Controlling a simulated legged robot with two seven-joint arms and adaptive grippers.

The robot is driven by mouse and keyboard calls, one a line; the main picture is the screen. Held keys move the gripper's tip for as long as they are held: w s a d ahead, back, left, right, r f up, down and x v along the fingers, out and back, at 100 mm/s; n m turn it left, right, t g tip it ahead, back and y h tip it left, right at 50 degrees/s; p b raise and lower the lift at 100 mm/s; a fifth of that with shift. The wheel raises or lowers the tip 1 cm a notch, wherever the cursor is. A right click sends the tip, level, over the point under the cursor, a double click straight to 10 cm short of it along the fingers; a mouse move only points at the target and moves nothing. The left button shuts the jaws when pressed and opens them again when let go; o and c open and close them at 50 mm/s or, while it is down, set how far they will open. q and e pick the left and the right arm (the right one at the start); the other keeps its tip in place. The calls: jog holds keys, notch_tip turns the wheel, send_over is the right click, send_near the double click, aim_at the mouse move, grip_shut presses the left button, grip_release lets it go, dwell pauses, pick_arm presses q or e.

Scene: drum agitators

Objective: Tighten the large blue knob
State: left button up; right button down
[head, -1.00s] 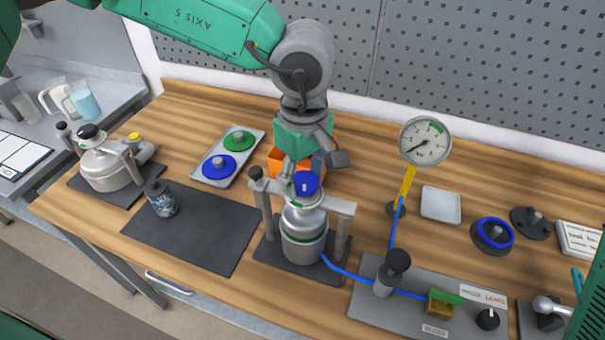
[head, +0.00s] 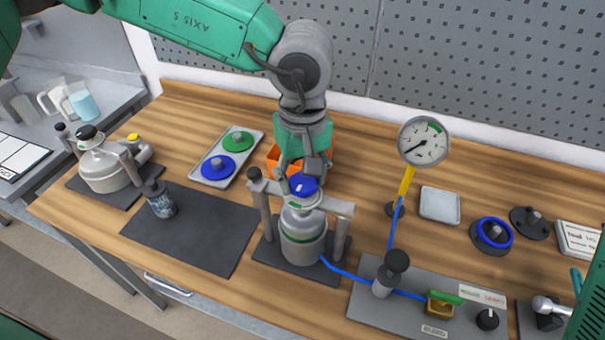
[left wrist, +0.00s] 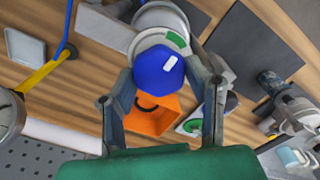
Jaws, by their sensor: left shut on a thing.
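The large blue knob (head: 303,185) sits on top of the metal canister (head: 303,232), which stands upright in a frame with two posts on a dark base plate. In the left wrist view the blue knob (left wrist: 160,72) has a hexagonal face with a white mark. My left gripper (head: 303,178) comes down from above and is shut on the knob. The left wrist view shows its fingers (left wrist: 165,85) on either side of the knob. A blue hose runs from the canister to the right. My right gripper is not seen.
A grey tray (head: 205,178) with a green and a blue disc lies to the left. An orange bin (head: 272,158) is behind the canister. A gauge (head: 423,142) and a valve plate (head: 365,310) stand to the right. A dark mat (head: 205,240) has free room.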

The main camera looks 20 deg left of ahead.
aim_at(304, 181)
pick_arm(q)
jog(key=shift+w+d+r, duration=0.1)
jog(key=shift+r, duration=0.1)
jog(key=o, duration=1.2)
jog(key=shift+c, duration=0.2)
notch_tip(304, 181, up, 12)
jog(key=shift+f, duration=0.1)
